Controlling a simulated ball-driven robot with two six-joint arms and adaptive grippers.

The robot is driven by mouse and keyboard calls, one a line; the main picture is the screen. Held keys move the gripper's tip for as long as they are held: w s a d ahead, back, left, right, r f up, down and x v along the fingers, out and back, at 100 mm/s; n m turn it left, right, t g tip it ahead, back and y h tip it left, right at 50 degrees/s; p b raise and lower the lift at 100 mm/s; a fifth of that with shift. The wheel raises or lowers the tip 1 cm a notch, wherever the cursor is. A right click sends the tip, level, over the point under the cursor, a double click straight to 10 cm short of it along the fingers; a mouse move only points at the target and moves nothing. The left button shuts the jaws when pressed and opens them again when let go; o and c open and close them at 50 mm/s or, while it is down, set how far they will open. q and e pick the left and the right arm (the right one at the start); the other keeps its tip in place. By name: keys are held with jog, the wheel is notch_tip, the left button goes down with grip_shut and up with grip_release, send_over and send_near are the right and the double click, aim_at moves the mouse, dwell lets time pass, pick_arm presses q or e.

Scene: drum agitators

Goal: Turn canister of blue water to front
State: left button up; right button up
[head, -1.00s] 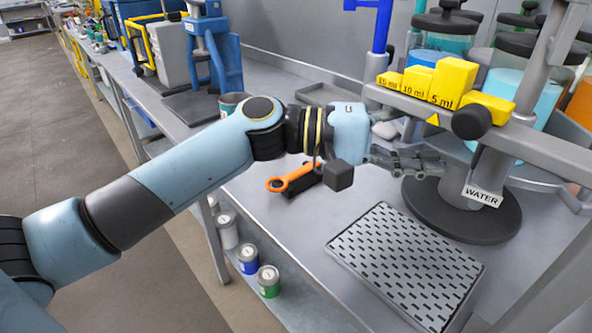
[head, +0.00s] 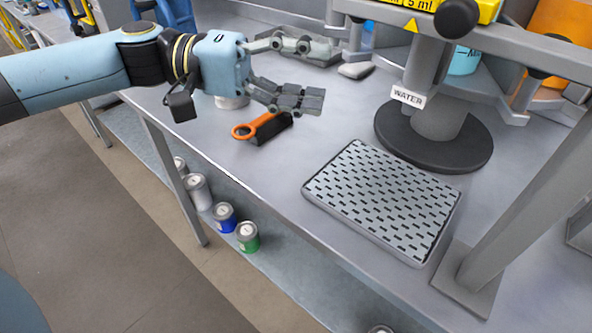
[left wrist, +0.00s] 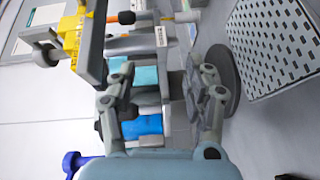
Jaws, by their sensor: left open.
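A light-blue canister (head: 465,60) shows partly behind the dispenser at the upper right of the head view. Its top is cut off or hidden. The left wrist view shows a light-blue canister (left wrist: 146,78) and a brighter blue one (left wrist: 143,125) behind the fingers; I cannot tell which matches the head view's. The dispenser carries a WATER label (head: 408,97) and stands on a round dark base (head: 435,150). My left gripper (head: 325,76) is open and empty, left of the dispenser, its fingers spread toward it. My right gripper is not in view.
A slotted drip tray (head: 380,200) lies in front of the dispenser. An orange-handled tool (head: 257,127) lies below my left gripper. An orange canister (head: 563,42) stands at the far right. The dispenser's horizontal beam (head: 500,35) overhangs the bench, where there is some bare top.

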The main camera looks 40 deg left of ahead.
pick_arm(q)
jog(key=s+d+f+m+g+y, duration=0.2)
jog(key=s+d+f+m+y, duration=0.1)
jog(key=f, duration=0.4)
jog(key=s+d+f+m+g+y, duration=0.2)
jog(key=s+f+m+y, duration=0.1)
jog(key=s+f, duration=0.3)
jog(key=shift+s+d+f+m, duration=0.2)
jog(key=shift+d+f+m, duration=0.1)
jog(key=shift+d+f, duration=0.1)
jog(key=shift+c, duration=0.2)
